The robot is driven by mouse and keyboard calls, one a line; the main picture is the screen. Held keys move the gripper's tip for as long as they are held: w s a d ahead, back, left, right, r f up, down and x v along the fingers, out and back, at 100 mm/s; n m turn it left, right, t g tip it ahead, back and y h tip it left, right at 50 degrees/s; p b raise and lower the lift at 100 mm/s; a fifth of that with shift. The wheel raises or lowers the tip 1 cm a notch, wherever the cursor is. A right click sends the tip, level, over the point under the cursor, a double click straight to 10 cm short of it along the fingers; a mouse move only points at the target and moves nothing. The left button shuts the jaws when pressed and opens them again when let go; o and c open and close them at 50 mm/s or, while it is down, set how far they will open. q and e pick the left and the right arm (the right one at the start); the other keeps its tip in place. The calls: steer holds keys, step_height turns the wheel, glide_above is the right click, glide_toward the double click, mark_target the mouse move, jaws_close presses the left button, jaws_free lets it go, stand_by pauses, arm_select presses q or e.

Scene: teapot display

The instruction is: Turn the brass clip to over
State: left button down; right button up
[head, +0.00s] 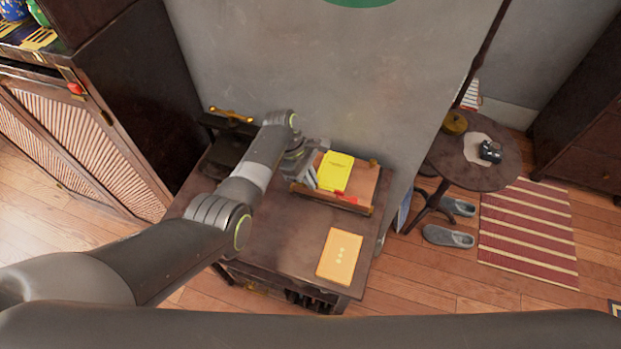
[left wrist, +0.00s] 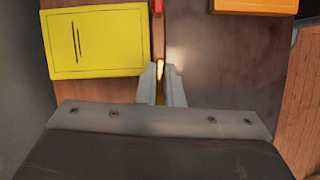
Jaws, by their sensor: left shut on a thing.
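A wooden stand (head: 361,187) on the dark table holds a yellow booklet (head: 336,172), which also shows in the left wrist view (left wrist: 97,42). My left gripper (head: 312,178) is at the left side of the stand, beside the booklet. In the left wrist view its fingers (left wrist: 160,84) are close together on a thin brass-yellow piece (left wrist: 160,91), which looks like the brass clip. A small red part shows just beyond the fingertips. The fingers hide most of the clip, so its turn cannot be told. My right gripper is not in view.
An orange-yellow card (head: 340,256) lies on the dark table (head: 285,240), in front of the stand. A dark stand with a brass bar (head: 231,115) is at the back left. A round table (head: 470,170) stands to the right. The tabletop's front middle is clear.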

arm_select(q)
steer(key=m+g+b, duration=0.1)
steer(key=m, duration=0.1)
steer(key=shift+w+m+y, duration=0.15)
steer(key=shift+m+y, duration=0.15)
steer(key=m+b, duration=0.1)
steer(key=m, duration=0.1)
steer(key=shift+w+d+f+m+g+y+b, duration=0.1)
steer(key=shift+d+m+g+y+b, duration=0.05)
steer(key=shift+m+g+y+b, duration=0.2)
steer(key=m+b, duration=0.1)
steer(key=m, duration=0.1)
steer(key=m+y+b, duration=0.1)
steer(key=m+b, duration=0.1)
steer(key=m+g+y+b, duration=0.1)
steer(key=m, duration=0.1)
steer(key=shift+w+d+m, duration=0.1)
steer(key=shift+d+m, duration=0.15)
steer(key=shift+d+m+y+b, duration=0.1)
steer(key=shift+m+y+b, duration=0.55)
steer(key=shift+m, duration=0.55)
steer(key=shift+d+m+y+b, duration=0.1)
steer(key=shift+m+y+b, duration=0.3)
steer(key=shift+m, duration=0.8)
steer(key=c, duration=1.6)
jaws_free()
steer(key=shift+o, duration=0.2)
